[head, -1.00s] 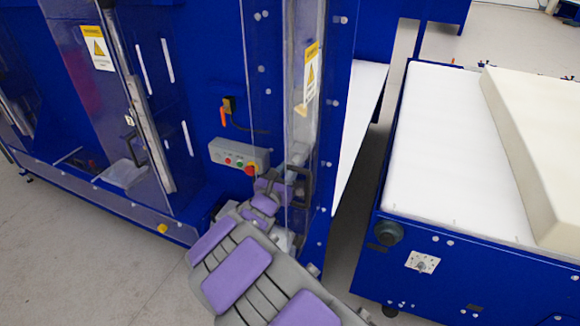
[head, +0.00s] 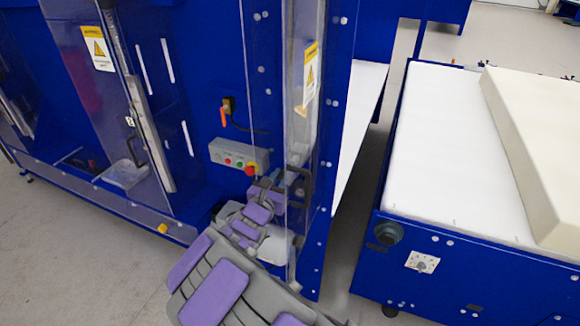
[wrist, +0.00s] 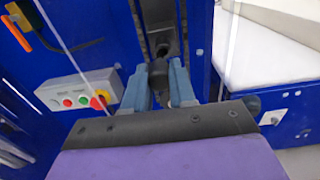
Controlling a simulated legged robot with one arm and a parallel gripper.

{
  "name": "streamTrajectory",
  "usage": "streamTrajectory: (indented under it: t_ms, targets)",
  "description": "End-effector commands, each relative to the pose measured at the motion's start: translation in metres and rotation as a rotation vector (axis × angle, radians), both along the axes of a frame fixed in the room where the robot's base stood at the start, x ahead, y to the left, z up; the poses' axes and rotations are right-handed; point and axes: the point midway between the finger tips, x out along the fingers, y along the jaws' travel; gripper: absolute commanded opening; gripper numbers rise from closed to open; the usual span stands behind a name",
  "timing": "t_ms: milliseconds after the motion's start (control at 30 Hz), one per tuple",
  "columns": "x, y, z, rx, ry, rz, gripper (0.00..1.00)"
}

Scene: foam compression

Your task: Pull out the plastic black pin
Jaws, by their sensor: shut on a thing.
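My gripper (wrist: 162,84) shows in the wrist view with its two blue-grey fingers shut on a dark piece between them, which looks like the black pin (wrist: 157,73). The pin lies against a dark fitting in front of the blue machine. In the head view my gripper (head: 282,183) is at the machine's corner, just right of the control box and by the black door handle (head: 307,183). The pin cannot be made out there, as my gripper and the clear panel cover that spot.
A grey control box (head: 238,157) with coloured buttons is close on the left. A clear panel (head: 303,100) stands at the machine's corner. A blue table (head: 440,150) with a white top carries a cream foam block (head: 540,150) on the right, beyond a narrow gap.

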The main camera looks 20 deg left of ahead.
Motion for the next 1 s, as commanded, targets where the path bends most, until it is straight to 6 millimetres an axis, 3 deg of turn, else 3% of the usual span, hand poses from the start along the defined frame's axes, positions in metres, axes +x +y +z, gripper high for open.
streamTrajectory:
  t_ms: [1000]
  targets:
    - [-0.030,-0.001,0.001,0.003,-0.001,-0.003,0.00]
